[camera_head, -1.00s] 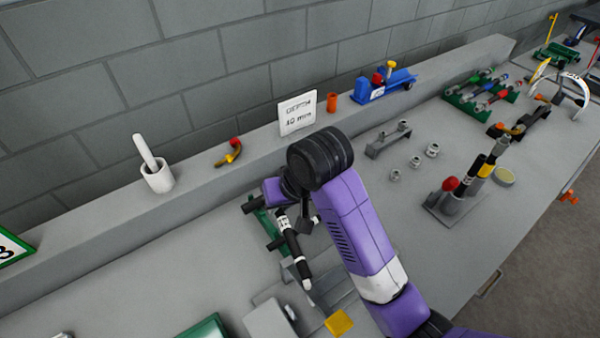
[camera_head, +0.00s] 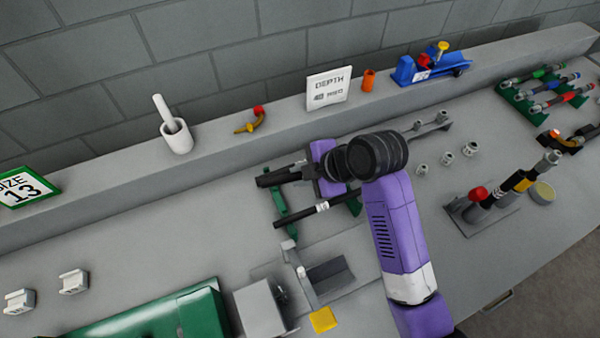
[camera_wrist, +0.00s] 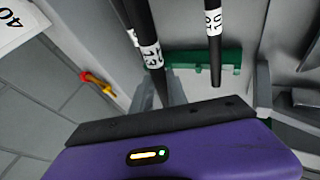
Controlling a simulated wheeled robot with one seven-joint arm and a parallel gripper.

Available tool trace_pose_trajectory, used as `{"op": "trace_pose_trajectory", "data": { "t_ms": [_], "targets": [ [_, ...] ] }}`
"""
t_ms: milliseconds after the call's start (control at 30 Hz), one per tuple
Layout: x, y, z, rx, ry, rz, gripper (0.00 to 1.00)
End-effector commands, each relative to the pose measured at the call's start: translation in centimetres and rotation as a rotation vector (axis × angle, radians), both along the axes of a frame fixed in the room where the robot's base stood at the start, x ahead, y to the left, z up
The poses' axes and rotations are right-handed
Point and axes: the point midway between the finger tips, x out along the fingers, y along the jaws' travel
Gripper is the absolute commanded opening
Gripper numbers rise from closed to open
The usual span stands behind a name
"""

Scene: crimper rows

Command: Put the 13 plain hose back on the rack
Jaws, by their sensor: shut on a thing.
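My gripper (camera_head: 306,173) is shut on a black hose. In the wrist view this hose (camera_wrist: 153,57) has a white band reading 13 and runs down between my fingers (camera_wrist: 159,93). A second white band shows just left of it, partly hidden. The green rack (camera_head: 279,213) lies below and beside my gripper in the head view; it also shows in the wrist view (camera_wrist: 223,57). Another black hose, labelled 10 (camera_wrist: 214,40), lies over the rack; a black hose with a white band (camera_head: 315,210) shows there in the head view. Whether the held hose touches the rack cannot be told.
A grey fixture (camera_head: 325,280) with a yellow pad (camera_head: 323,320) stands in front of the rack, beside a green machine (camera_head: 150,318). The back ledge carries a size 13 sign (camera_head: 27,187), a white cup (camera_head: 176,137) and a depth sign (camera_head: 328,88).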

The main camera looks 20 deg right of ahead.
Motion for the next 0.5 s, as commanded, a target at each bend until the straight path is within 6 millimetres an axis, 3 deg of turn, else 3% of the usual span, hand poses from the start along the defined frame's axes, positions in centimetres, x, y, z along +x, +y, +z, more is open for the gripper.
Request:
{"op": "trace_pose_trajectory", "data": {
  "t_ms": [200,500],
  "targets": [
    [-0.11,0.09,-0.19,-0.005,-0.067,0.139,0.00],
    [-0.10,0.14,-0.19,-0.006,-0.077,0.158,0.00]
  ]
}}
